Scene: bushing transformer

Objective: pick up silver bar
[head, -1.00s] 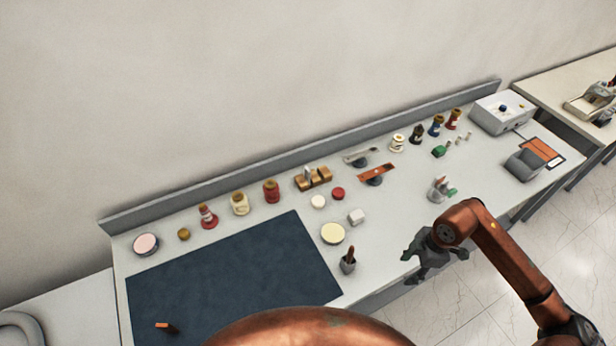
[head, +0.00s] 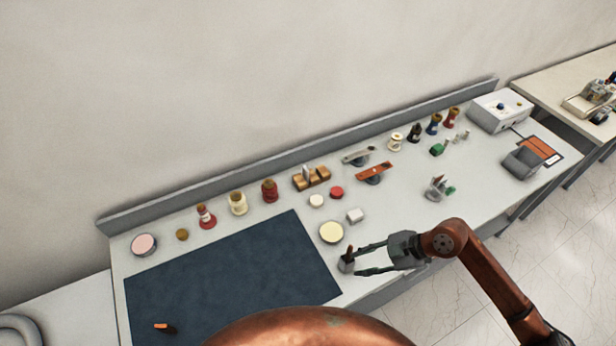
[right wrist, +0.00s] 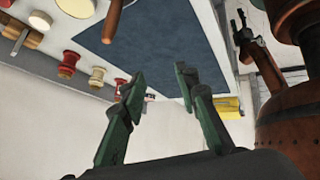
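The silver bar (head: 360,155) lies on a small stand near the back of the bench in the head view, just behind a copper-coloured bar (head: 374,173). My right gripper (head: 360,259) is open and empty near the bench's front edge, in front of the silver bar and apart from it. Its fingers point left, close to a small holder with a brown-handled tool (head: 346,261). The right wrist view also shows its two spread fingers (right wrist: 158,80). My left gripper (right wrist: 243,33) seems to show dark and small there; its finger state is unclear.
A dark mat (head: 230,280) covers the left of the bench. Several spools and jars line the back. A wooden block rack (head: 312,177) stands left of the silver bar, and a white box (head: 500,110) at the far right.

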